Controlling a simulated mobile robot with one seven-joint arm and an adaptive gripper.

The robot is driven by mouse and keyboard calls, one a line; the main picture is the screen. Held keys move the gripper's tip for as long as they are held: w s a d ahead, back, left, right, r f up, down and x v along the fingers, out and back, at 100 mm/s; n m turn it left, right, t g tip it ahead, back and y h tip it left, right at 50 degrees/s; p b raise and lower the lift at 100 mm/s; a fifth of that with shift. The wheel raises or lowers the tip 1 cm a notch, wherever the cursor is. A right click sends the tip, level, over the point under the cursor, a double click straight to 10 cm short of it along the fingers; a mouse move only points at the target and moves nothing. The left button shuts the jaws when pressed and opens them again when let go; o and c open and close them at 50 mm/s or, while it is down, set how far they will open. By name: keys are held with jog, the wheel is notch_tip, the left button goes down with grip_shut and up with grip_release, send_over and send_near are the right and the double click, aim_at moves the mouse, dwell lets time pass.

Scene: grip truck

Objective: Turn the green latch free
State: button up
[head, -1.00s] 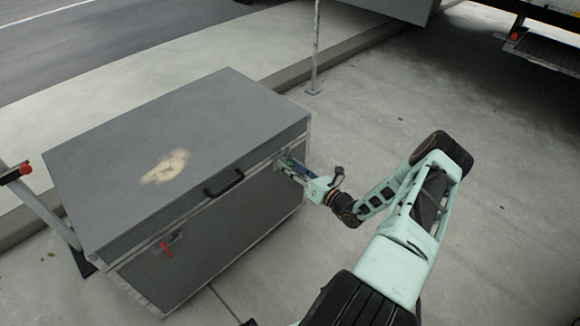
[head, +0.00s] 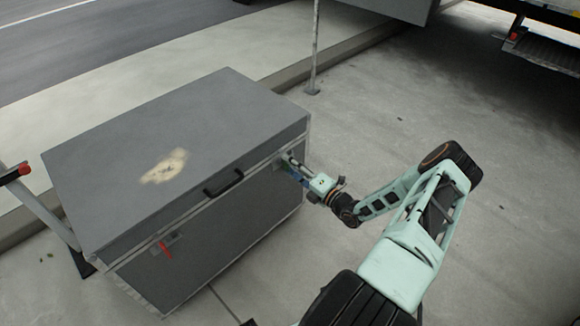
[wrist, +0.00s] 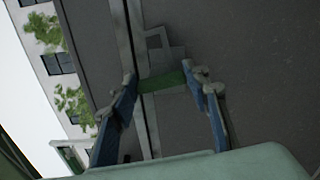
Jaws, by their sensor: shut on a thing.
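The large grey case stands on the pavement in the head view (head: 165,150), its lid down. The green latch (wrist: 163,81) lies between my fingertips in the wrist view, beside the seam of the case; in the head view my gripper hides it. My gripper (head: 287,163) reaches the right part of the case's front face. In the wrist view its two blue fingers (wrist: 161,84) are shut on the green latch, one at each end of it. A metal hasp plate (wrist: 160,48) shows just beyond the latch.
A red latch (head: 166,250) hangs on the left part of the front face, and a black handle (head: 223,183) sits between the latches. A thin pole (head: 315,45) stands behind the case. The pavement right of the case is clear.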

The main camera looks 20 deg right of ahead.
jog(key=shift+f+m, duration=0.1)
jog(key=shift+m, duration=0.8)
jog(key=shift+a, duration=0.1)
jog(key=o, duration=1.2)
jog(key=shift+c, duration=0.2)
jog(key=shift+s, duration=0.1)
jog(key=v, duration=1.2)
